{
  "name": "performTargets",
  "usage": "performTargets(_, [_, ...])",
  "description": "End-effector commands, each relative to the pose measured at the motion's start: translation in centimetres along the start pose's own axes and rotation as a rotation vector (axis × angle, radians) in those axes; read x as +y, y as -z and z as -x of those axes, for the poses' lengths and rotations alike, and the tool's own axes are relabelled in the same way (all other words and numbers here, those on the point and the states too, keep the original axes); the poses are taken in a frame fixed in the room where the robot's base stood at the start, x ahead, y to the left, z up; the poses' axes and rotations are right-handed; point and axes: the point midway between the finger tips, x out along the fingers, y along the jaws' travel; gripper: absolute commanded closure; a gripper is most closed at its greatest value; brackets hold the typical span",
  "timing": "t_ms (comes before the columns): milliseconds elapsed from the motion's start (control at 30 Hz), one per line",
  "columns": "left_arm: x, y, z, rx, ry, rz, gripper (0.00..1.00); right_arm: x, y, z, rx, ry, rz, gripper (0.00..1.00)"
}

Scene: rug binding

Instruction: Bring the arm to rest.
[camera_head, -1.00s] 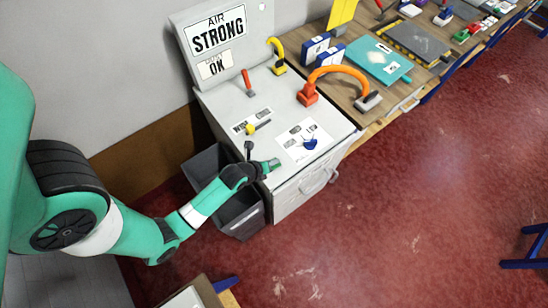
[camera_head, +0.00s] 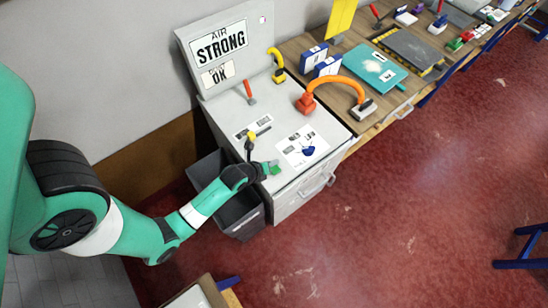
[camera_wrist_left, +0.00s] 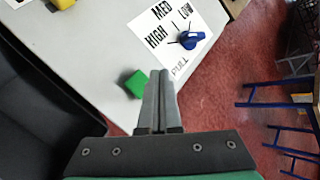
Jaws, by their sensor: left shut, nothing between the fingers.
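My left arm comes in from the left in the head view, and its gripper (camera_head: 267,166) is over the front left edge of the white cabinet top (camera_head: 290,112). In the left wrist view the two fingers (camera_wrist_left: 159,76) are pressed together and empty. A green block-like piece (camera_wrist_left: 137,83) lies on the cabinet top just left of the fingertips. It also shows beside the gripper in the head view (camera_head: 276,170). The blue knob (camera_wrist_left: 188,40) sits on a LOW/MED/HIGH dial card, apart from the fingers. My right gripper is in neither view.
A sign (camera_head: 219,44) reading AIR STRONG and OK stands behind the cabinet. An orange hose (camera_head: 338,80) arches across to the wooden bench on the right. A dark bin (camera_head: 238,212) stands below my forearm. Open red floor (camera_head: 390,210) lies to the right.

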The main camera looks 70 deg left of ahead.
Motion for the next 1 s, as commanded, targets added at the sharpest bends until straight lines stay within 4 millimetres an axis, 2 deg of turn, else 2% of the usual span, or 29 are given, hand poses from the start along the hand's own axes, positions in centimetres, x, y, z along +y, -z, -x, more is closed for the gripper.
performTargets(33, [-0.6, -0.6, 0.8, 0.000, 0.000, 0.000, 1.00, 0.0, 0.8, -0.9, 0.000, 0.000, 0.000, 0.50])
performTargets(200, [-1.4, -1.4, 1.9, 0.000, 0.000, 0.000, 1.00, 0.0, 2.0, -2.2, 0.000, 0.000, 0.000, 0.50])
performTargets(833, [-1.6, -1.3, 2.0, 0.002, 0.003, -0.004, 1.00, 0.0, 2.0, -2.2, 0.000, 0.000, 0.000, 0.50])
performTargets(933, [-3.9, -2.0, 2.4, 0.001, 0.036, -0.023, 1.00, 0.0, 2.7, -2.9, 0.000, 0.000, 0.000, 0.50])
performTargets(967, [-5.2, -2.5, 2.6, -0.004, 0.054, -0.031, 1.00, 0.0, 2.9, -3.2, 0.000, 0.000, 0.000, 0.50])
performTargets(1000, [-7.3, -3.4, 2.8, -0.014, 0.086, -0.043, 1.00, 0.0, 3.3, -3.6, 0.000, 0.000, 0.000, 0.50])
